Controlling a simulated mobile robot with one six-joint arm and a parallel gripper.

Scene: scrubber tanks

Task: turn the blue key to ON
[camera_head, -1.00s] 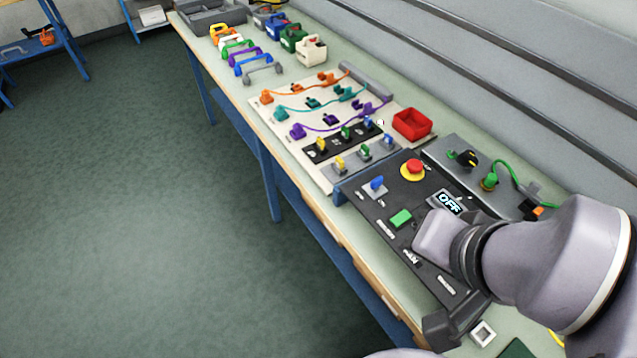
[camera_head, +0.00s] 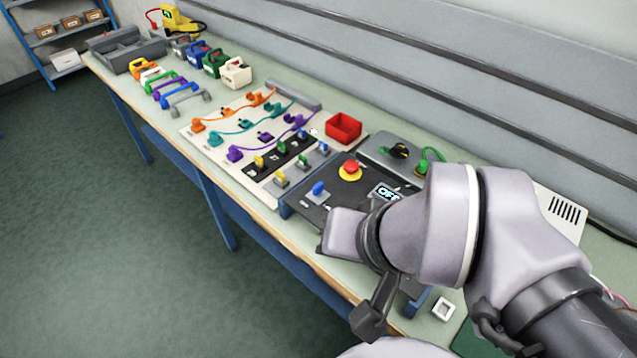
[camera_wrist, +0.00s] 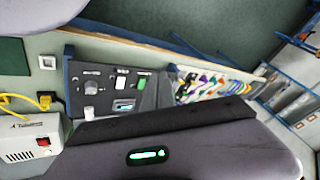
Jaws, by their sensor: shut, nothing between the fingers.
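The blue key (camera_head: 318,189) stands upright on a small grey plate at the near left of the dark control panel (camera_head: 338,178). The lit display (camera_head: 387,191) on this panel is partly covered; the earlier head view shows it reading OFF. My gripper (camera_head: 340,234) is over the near part of the panel, below and right of the key in the head view, apart from it and empty. Its fingertips are not clearly visible. In the wrist view the panel (camera_wrist: 150,99) shows its green button (camera_wrist: 142,83) beyond my gripper's body; I cannot make out the key there.
A red emergency button (camera_head: 351,168) on a yellow base stands behind the key. A board (camera_head: 207,148) with more small keys and cables lies left, with a red bin (camera_head: 343,127) behind it. A white box (camera_wrist: 30,142) is at the wrist view's left. The floor in front is clear.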

